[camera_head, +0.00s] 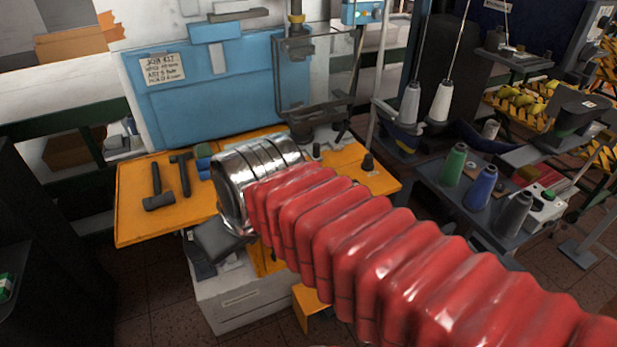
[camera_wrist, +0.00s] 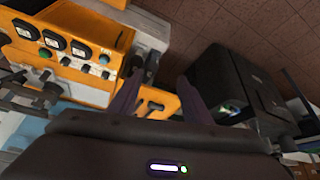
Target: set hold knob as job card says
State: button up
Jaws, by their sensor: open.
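The job card (camera_head: 162,69) is a white label on the blue machine's left side in the head view. Its top line looks like a job number; the smaller lines are too blurred to read surely. In the wrist view an orange control panel (camera_wrist: 118,38) at upper left carries several round dials (camera_wrist: 51,40) with small knobs and buttons (camera_wrist: 65,61) below them. I cannot tell which one is the hold knob. My gripper (camera_wrist: 160,77) is open, its two dark fingers apart and right of the panel's knobs. In the head view my red arm hides the gripper.
The blue machine (camera_head: 225,95) stands behind an orange table (camera_head: 135,215) bearing hammers (camera_head: 157,190). Thread spools (camera_head: 483,187) stand on a grey shelf at the right. In the wrist view a dark box (camera_wrist: 235,85) lies right of my fingers; brown tiled floor shows above.

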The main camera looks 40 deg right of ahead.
jog(key=w+d+r+n+g, duration=0.1)
jog(key=w+d+n+g, duration=0.15)
jog(key=w+d, duration=1.25)
jog(key=w+d+f+n+y, duration=0.1)
jog(key=d+f, duration=0.3)
jog(key=d, duration=0.8)
jog(key=w+d+f+n+t+y, duration=0.1)
jog(key=d+f, duration=0.3)
jog(key=d, duration=0.8)
jog(key=shift+w+n, duration=0.35)
jog(key=shift+n, duration=0.1)
jog(key=shift+d+f, duration=0.1)
jog(key=x, duration=1.3)
jog(key=shift+w+f, duration=0.2)
jog(key=shift+f, duration=0.1)
jog(key=shift+c, duration=0.2)
